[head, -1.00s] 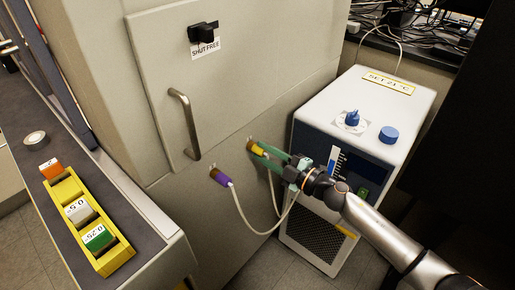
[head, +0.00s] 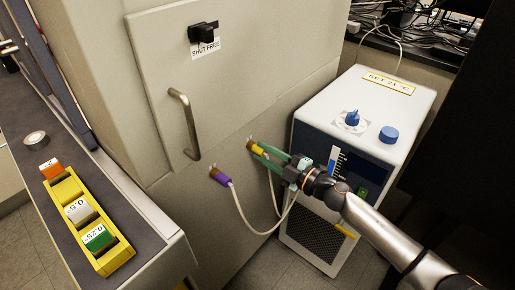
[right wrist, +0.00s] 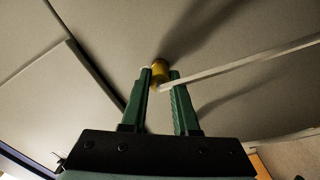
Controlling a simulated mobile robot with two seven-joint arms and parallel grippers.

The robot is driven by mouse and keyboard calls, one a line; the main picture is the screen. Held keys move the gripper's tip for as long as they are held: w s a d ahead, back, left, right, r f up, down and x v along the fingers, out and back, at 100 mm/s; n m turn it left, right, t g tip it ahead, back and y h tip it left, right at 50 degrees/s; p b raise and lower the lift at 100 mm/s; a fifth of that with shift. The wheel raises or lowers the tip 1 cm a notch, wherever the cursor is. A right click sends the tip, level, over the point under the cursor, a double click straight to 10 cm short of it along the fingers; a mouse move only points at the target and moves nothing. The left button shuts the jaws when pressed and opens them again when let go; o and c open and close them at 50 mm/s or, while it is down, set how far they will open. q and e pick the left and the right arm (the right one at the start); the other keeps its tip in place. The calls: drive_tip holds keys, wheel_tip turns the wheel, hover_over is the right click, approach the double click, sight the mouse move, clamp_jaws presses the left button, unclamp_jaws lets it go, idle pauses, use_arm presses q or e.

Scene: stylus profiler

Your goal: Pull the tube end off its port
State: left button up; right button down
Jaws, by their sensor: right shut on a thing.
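The yellow tube end (head: 258,148) sits at the brass-coloured port (head: 250,141) on the beige cabinet's lower wall, with no clear gap between them. My right gripper (head: 261,152) has its green fingers on both sides of the yellow end and is shut on it. In the right wrist view the yellow end (right wrist: 160,72) shows between the fingertips, and a pale tube runs off to the right. A purple tube end (head: 220,177) sits on a second port (head: 213,171) to the lower left, with its own pale tube (head: 241,211). My left gripper is not in view.
A white chiller box (head: 390,112) with blue knobs stands close to the right of my gripper. A metal door handle (head: 185,125) sticks out at upper left. A bench (head: 150,225) with a yellow block rack (head: 115,262) is at the left.

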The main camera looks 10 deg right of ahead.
sight(264, 153)
idle(0.3)
drive_tip(key=shift+s+d, duration=0.35)
drive_tip(key=shift+s+d, duration=0.1)
drive_tip(key=shift+s, duration=0.1)
idle(0.3)
drive_tip(key=shift+p+v, duration=0.45)
drive_tip(key=shift+v, duration=1.2)
drive_tip(key=s+d+r+p, duration=0.1)
drive_tip(key=s, duration=0.1)
drive_tip(key=s+d+r+p, duration=0.2)
drive_tip(key=shift+f, duration=0.1)
